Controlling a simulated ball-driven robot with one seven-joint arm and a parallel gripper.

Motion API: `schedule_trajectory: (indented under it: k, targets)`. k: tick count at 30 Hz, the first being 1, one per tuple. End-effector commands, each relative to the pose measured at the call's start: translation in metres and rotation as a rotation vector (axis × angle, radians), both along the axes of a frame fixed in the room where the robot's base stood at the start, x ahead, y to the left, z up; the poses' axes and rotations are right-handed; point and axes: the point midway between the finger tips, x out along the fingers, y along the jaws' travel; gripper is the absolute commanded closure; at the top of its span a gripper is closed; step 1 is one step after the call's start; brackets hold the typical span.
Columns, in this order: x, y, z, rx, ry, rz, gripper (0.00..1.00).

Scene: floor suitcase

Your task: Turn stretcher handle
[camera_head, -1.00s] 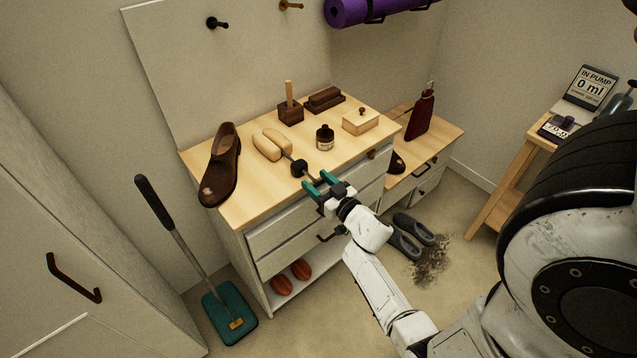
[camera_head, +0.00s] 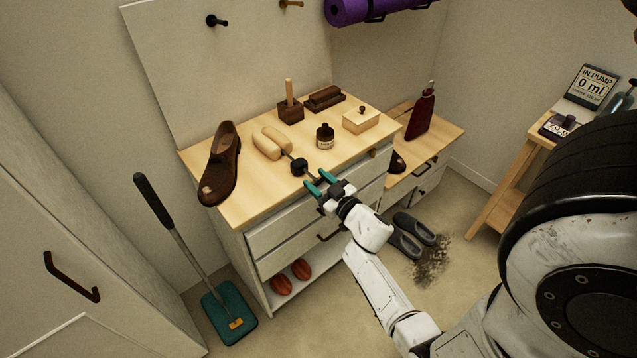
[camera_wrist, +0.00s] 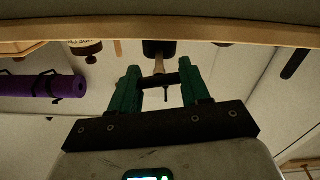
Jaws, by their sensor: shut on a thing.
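The shoe stretcher (camera_head: 272,144) lies on the wooden top of the dresser, a pale two-part wooden form with a metal shaft toward the front edge and a black block (camera_head: 299,167) on it. In the wrist view the black block (camera_wrist: 159,48) shows beyond my fingers, with a shaft coming from it to a dark crossbar handle (camera_wrist: 162,80). My gripper (camera_head: 317,180) is at the dresser's front edge, its teal fingers pointing at the stretcher. In the wrist view my gripper (camera_wrist: 160,70) is shut on the dark handle, one finger on each side. A brown shoe (camera_head: 221,165) stands left of the stretcher.
A dark bottle (camera_head: 325,137), a small wooden box (camera_head: 360,121), a brush (camera_head: 325,98) and a wooden block with a peg (camera_head: 290,112) stand on the dresser top (camera_head: 245,205). Grey shoes (camera_head: 408,240) lie on the floor.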

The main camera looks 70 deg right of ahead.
Motion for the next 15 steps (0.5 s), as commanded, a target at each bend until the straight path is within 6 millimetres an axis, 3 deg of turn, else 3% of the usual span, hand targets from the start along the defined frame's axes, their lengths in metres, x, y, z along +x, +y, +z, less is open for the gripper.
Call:
schedule_trajectory:
  k: [15]
  targets:
    - [0.0010,0.0017,-0.0037,-0.413,0.255,0.001,0.84]
